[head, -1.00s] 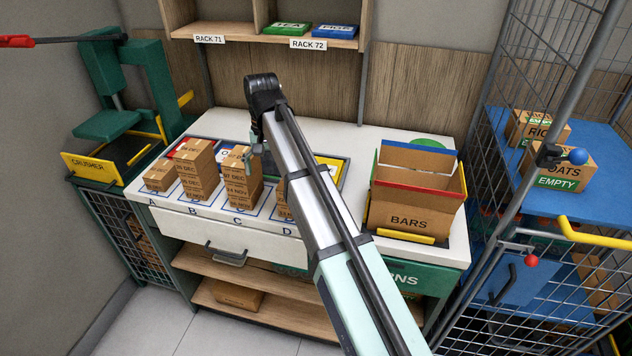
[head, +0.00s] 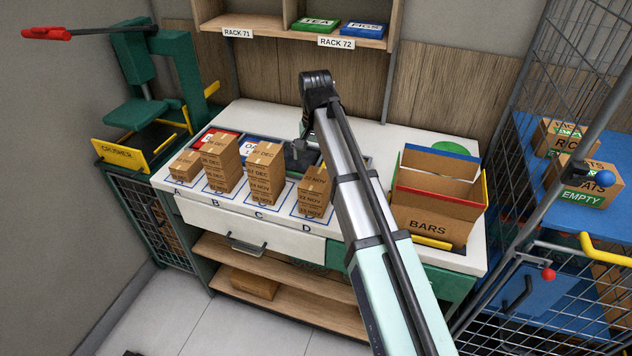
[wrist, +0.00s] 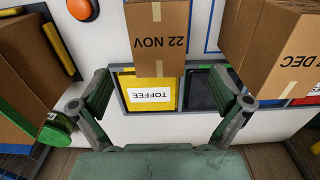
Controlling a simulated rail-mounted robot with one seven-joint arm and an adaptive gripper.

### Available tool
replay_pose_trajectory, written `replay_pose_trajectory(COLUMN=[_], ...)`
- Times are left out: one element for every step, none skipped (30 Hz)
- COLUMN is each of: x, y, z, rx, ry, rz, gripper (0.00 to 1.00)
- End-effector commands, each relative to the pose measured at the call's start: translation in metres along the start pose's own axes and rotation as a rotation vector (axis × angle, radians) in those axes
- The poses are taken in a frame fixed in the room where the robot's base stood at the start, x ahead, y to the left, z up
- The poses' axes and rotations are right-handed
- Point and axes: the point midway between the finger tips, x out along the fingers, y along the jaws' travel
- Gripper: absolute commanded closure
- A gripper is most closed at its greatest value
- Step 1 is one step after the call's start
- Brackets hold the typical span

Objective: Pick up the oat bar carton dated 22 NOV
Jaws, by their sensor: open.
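The oat bar carton dated 22 NOV (head: 314,178) is brown and sits on top of the stack at mark D. In the wrist view the 22 NOV carton (wrist: 157,40) shows its label upside down at top centre. My gripper (wrist: 162,92) is open, with one finger on each side below the carton in that picture; nothing is between the fingers. In the head view my gripper (head: 300,155) is low behind stacks C and D, partly hidden by them. I cannot tell how far its fingertips are from the carton.
Carton stack C (head: 262,175) stands close left of stack D, with stack B (head: 220,165) and a single carton at A (head: 186,166) beyond. An open BARS box (head: 430,222) is at right. A yellow TOFFEE bin (wrist: 150,92) lies behind stack D.

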Motion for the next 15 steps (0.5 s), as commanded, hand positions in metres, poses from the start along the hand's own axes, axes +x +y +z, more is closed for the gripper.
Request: replay_pose_trajectory(x=[0.005,0.009,0.013,0.015,0.017,0.019,0.020,0.021,0.022,0.022,0.024,0.026,0.028,0.031,0.034], y=[0.001,0.000,0.000,0.000,0.000,0.000,0.000,0.000,0.000,0.000,0.000,0.001,0.001,0.001,0.002], z=[0.001,0.001,0.001,0.001,0.000,0.000,0.000,0.000,0.000,0.000,0.000,0.001,0.001,0.002,0.003], rx=[0.000,0.000,0.000,0.000,0.000,0.000,0.000,0.000,0.000,0.000,0.000,0.000,0.000,0.000,0.000], ry=[-0.001,-0.001,-0.001,-0.001,-0.001,0.000,0.000,0.001,0.001,0.001,0.000,0.000,-0.001,-0.001,-0.001], rz=[0.001,0.000,0.001,0.000,0.000,0.000,0.000,-0.001,-0.001,-0.001,0.000,0.000,0.000,0.001,0.001], gripper=[0.00,0.00,0.00,0.00,0.00,0.00,0.00,0.00,0.00,0.00,0.00,0.00,0.00,0.00,0.00])
